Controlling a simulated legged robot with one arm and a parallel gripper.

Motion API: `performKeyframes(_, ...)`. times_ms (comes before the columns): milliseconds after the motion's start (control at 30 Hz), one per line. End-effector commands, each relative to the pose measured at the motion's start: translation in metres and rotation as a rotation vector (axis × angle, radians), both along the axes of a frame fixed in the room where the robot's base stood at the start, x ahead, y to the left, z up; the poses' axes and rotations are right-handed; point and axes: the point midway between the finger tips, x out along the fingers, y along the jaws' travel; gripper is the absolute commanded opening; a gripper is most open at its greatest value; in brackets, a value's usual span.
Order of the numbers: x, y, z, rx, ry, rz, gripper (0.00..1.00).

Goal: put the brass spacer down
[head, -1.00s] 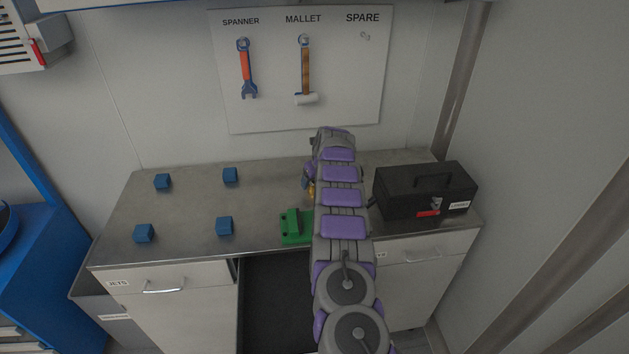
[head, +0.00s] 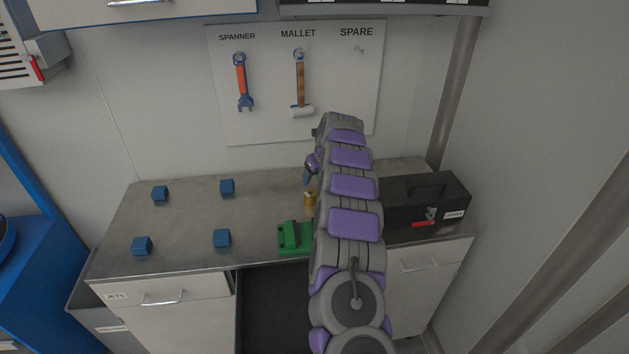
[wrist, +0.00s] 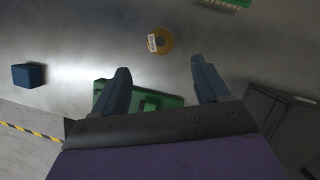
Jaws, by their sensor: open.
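The brass spacer (head: 310,199) stands on the grey worktop, just behind the green block-like fixture (head: 290,238) and left of my arm. In the wrist view the spacer (wrist: 161,41) appears as a round brass disc with a small white label, apart from my fingers. My gripper (wrist: 163,83) is open and empty, its two dark fingers spread with the spacer beyond their tips. In the head view my gripper (head: 311,168) is above the spacer and partly hidden by my arm.
Several blue cubes (head: 222,238) stand on the left of the worktop (head: 185,215). A black toolbox (head: 428,200) is at the right. A tool board (head: 340,95) with spanner and mallet hangs behind.

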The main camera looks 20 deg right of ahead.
Motion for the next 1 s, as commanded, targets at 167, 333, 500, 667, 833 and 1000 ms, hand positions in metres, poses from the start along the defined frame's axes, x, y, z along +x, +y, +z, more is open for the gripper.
performKeyframes(167, -0.004, 0.000, 0.011, 0.001, 0.001, 0.000, 0.75)
performKeyframes(333, -0.005, 0.000, 0.012, 0.000, 0.001, 0.001, 0.75)
performKeyframes(500, -0.012, 0.019, 0.025, -0.009, 0.002, 0.103, 0.75)
performKeyframes(667, -0.037, 0.071, 0.057, -0.045, 0.007, 0.388, 0.75)
performKeyframes(833, -0.080, 0.128, 0.091, -0.105, 0.004, 0.749, 0.75)
performKeyframes(1000, -0.136, 0.175, 0.118, -0.173, -0.003, 1.106, 0.75)
